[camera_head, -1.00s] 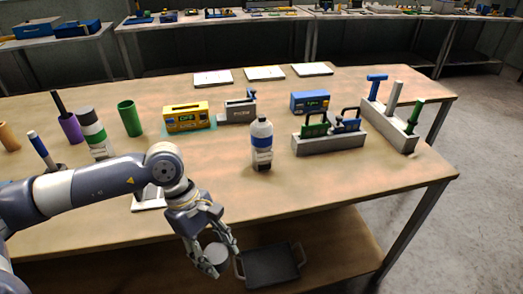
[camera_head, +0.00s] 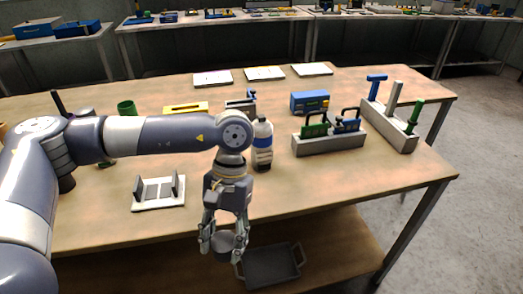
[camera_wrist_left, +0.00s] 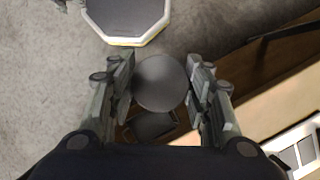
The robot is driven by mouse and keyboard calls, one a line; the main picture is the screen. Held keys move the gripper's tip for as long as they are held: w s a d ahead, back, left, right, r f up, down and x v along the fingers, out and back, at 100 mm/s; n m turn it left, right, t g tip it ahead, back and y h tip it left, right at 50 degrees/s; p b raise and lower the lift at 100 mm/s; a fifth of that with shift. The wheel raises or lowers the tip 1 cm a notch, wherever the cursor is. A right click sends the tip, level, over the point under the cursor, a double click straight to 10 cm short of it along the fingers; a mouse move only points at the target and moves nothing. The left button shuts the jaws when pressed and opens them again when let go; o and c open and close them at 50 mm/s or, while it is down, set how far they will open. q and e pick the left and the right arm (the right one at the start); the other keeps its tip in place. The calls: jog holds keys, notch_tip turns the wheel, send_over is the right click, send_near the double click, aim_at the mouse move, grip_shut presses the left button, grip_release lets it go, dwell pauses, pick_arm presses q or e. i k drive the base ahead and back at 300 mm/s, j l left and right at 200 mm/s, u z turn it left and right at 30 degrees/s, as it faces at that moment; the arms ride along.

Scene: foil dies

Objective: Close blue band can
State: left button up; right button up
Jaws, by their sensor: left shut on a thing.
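The blue band can (camera_head: 262,146) stands upright on the table, whitish with a blue band. My left arm partly covers its left side. My left gripper (camera_head: 223,244) points down at the table's front side, in front of the can and lower in the picture. It is shut on a round grey lid-like disc (camera_head: 223,246). In the left wrist view the disc (camera_wrist_left: 160,83) sits between both fingers (camera_wrist_left: 160,95), its flat round face to the camera. The can's top does not show clearly. My right gripper is not in view.
A white stand with two dark uprights (camera_head: 158,193) is at the left front. A grey block with green and blue handled pieces (camera_head: 329,144) is right of the can. A dark handled tray (camera_head: 270,265) lies lower, by the shelf. The right front tabletop (camera_head: 330,190) is clear.

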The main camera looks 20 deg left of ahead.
aim_at(262, 150)
jog(key=k+j, duration=0.15)
jog(key=j, duration=0.2)
jog(key=k+j+z, duration=0.1)
jog(key=j, duration=0.25)
jog(key=k+j, duration=0.2)
jog(key=j, duration=0.15)
